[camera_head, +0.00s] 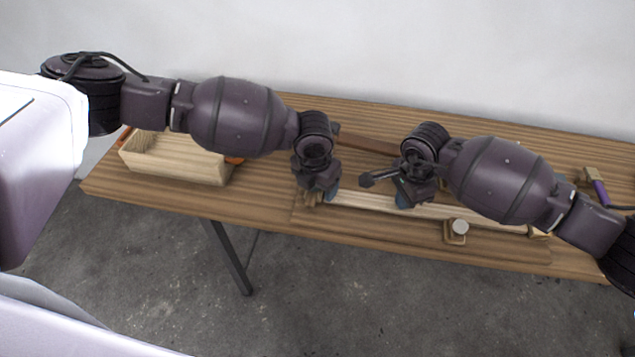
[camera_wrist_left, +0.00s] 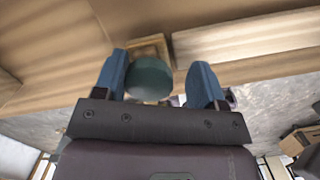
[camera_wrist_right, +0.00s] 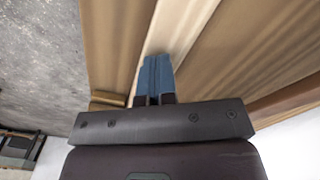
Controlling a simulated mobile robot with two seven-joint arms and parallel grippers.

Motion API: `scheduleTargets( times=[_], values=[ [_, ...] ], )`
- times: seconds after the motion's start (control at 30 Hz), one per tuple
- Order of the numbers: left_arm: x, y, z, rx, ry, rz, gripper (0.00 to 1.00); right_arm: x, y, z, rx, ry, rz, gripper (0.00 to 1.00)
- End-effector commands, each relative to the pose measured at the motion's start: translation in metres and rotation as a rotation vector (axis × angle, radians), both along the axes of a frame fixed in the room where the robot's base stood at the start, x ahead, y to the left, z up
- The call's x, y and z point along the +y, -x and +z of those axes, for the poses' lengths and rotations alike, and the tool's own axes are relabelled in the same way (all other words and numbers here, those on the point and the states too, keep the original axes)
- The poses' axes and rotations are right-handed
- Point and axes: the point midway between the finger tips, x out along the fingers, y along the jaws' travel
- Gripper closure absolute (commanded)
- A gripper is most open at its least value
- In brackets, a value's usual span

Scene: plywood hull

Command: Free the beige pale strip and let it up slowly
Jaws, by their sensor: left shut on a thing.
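The beige pale strip (camera_head: 440,209) lies along the front part of the table, partly hidden by my arms. It also shows in the left wrist view (camera_wrist_left: 250,38) and the right wrist view (camera_wrist_right: 175,35). My left gripper (camera_head: 320,198) is at the strip's left end. Its blue fingers stand either side of a dark green round knob (camera_wrist_left: 150,79), shut on it. The knob sits on a small wooden block (camera_wrist_left: 150,48) beside the strip's end. My right gripper (camera_head: 403,203) has its fingers together, tips over the strip; whether they touch it I cannot tell.
A block with a whitish knob (camera_head: 459,227) stands at the strip's front edge, to the right. An open wooden box (camera_head: 175,166) is at the table's left. A brown bar (camera_head: 370,142) lies behind the grippers. A purple-handled tool (camera_head: 600,191) lies at the right.

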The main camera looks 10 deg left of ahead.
Motion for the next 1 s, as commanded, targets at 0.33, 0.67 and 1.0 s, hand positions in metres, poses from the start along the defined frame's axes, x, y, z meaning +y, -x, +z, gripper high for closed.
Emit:
scheduleTargets(
  times=[0.33, 0.67, 1.0],
  values=[
    [-0.007, 0.002, 0.002, -0.001, 0.015, -0.008, 0.06, -0.001, 0.0, -0.002, 0.002, 0.001, -0.001, 1.0],
    [-0.003, 0.001, 0.003, 0.0, 0.007, -0.002, 0.06, -0.002, 0.0, -0.002, 0.002, 0.004, -0.002, 1.0],
    [-0.002, 0.001, 0.024, 0.0, 0.005, -0.001, 0.06, -0.002, 0.0, -0.002, 0.002, 0.005, -0.003, 1.0]
  ],
)
